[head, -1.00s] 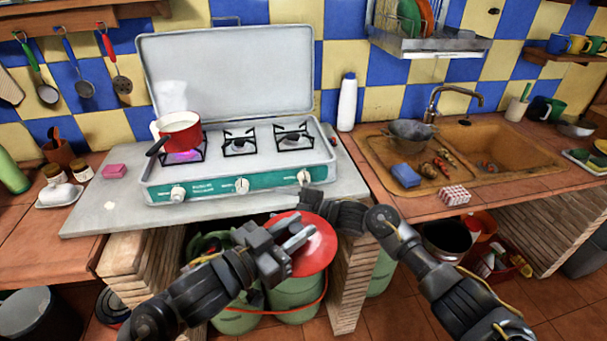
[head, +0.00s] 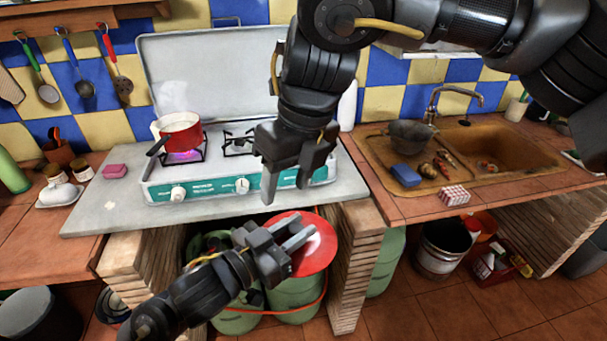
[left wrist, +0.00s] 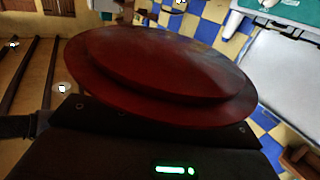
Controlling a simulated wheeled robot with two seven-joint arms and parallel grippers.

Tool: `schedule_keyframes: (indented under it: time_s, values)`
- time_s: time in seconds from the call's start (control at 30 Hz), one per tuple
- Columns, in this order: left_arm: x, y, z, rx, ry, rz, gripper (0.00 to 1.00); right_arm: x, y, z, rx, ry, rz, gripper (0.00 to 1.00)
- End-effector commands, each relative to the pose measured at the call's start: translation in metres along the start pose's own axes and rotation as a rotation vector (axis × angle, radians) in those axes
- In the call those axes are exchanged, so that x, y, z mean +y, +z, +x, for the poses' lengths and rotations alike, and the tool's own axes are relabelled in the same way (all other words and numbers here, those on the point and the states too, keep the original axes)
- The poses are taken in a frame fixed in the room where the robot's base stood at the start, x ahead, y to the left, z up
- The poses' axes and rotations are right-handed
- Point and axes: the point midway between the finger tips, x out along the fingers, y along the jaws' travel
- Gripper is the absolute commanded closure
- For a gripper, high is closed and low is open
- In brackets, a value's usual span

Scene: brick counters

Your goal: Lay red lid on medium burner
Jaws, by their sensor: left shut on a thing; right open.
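The red lid (head: 325,250) is tilted in front of the counter's edge, below the stove's height. My left gripper (head: 302,236) is shut on the lid. The lid also fills the upper middle of the left wrist view (left wrist: 160,70). The stove (head: 155,190) has a burner (head: 240,142) in the middle with a bare grate, partly covered by my right gripper. The right-hand burner is hidden behind my right arm. My right gripper (head: 288,180) is open and empty, pointing down over the stove's front right part.
A red pot (head: 181,132) stands on the lit left burner, its dark handle towards the front left. The stove's raised cover (head: 180,65) stands behind. Green gas cylinders (head: 300,292) are under the counter. A white bottle (head: 347,105) is partly hidden by my right arm.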

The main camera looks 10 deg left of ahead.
Motion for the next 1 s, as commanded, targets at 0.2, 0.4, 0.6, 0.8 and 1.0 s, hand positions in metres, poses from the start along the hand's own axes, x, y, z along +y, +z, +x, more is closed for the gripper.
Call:
schedule_keyframes:
  time_s: [0.2, 0.4, 0.6, 0.8, 1.0]
  values:
    - [0.000, 0.000, 0.000, 0.001, 0.000, 0.000, 1.00, -0.013, -0.015, -0.016, 0.032, -0.122, -0.030, 0.48]
    - [0.000, 0.000, 0.000, 0.001, 0.000, 0.000, 1.00, -0.015, -0.017, -0.015, 0.037, -0.131, -0.032, 0.48]
    - [0.000, 0.000, 0.000, 0.001, 0.000, 0.000, 1.00, -0.017, -0.018, 0.007, 0.040, -0.128, -0.034, 0.48]
    - [0.000, -0.001, 0.000, 0.001, 0.000, 0.000, 1.00, -0.022, -0.020, 0.045, 0.039, -0.127, -0.034, 0.48]
    - [0.000, -0.001, 0.000, 0.001, 0.000, 0.000, 1.00, -0.026, -0.020, 0.078, 0.038, -0.127, -0.031, 0.48]
